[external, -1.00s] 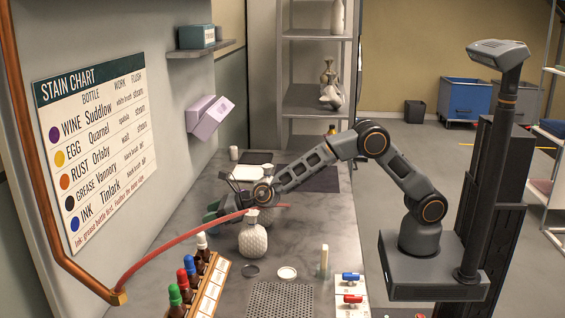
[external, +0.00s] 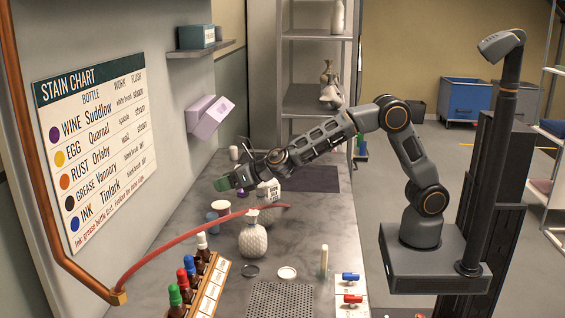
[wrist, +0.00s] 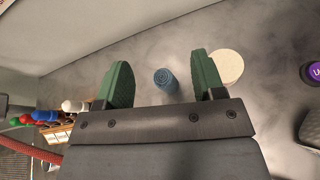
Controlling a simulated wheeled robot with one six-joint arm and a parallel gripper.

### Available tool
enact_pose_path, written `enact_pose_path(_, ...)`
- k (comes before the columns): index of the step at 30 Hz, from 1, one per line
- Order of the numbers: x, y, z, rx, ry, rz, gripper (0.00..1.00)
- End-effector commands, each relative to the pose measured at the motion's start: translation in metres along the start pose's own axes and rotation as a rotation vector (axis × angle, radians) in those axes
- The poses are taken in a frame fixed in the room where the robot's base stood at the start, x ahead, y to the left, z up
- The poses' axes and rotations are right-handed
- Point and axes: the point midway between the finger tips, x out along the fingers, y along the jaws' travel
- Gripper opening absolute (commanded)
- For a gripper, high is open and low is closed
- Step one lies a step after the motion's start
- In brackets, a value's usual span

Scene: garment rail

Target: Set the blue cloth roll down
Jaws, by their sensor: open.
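The blue cloth roll (external: 212,222) stands on the grey worktop, left of the white textured bottle. The wrist view shows the blue roll (wrist: 165,80) from above, apart from my fingers. My gripper (external: 222,184) is open and empty, raised above the worktop near the roll. In the wrist view, the green fingers of my gripper (wrist: 160,66) are spread, with the roll showing in the gap between them.
A pale round-topped cup (external: 222,207) stands close to the roll. A white textured bottle (external: 252,236) and a red hose (external: 190,232) are nearby. A rack of colour-capped bottles (external: 206,290) stands at the front left. The dark mat (external: 316,178) is clear.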

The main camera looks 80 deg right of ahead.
Motion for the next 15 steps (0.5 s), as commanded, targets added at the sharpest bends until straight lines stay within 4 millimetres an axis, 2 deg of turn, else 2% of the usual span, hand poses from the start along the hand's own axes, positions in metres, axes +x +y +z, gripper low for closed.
enact_pose_path(1,-0.016,-0.016,0.011,0.132,-0.017,-0.047,0.63)
enact_pose_path(3,-0.041,-0.043,0.019,0.374,-0.039,-0.132,0.63)
enact_pose_path(5,-0.068,-0.071,0.021,0.616,-0.06,-0.22,0.63)
enact_pose_path(7,-0.103,-0.102,0.013,0.909,-0.085,-0.335,0.63)
enact_pose_path(9,-0.139,-0.128,-0.003,1.197,-0.107,-0.455,0.63)
enact_pose_path(12,-0.189,-0.153,-0.035,1.583,-0.132,-0.629,0.63)
enact_pose_path(15,-0.233,-0.164,-0.071,1.918,-0.144,-0.798,0.63)
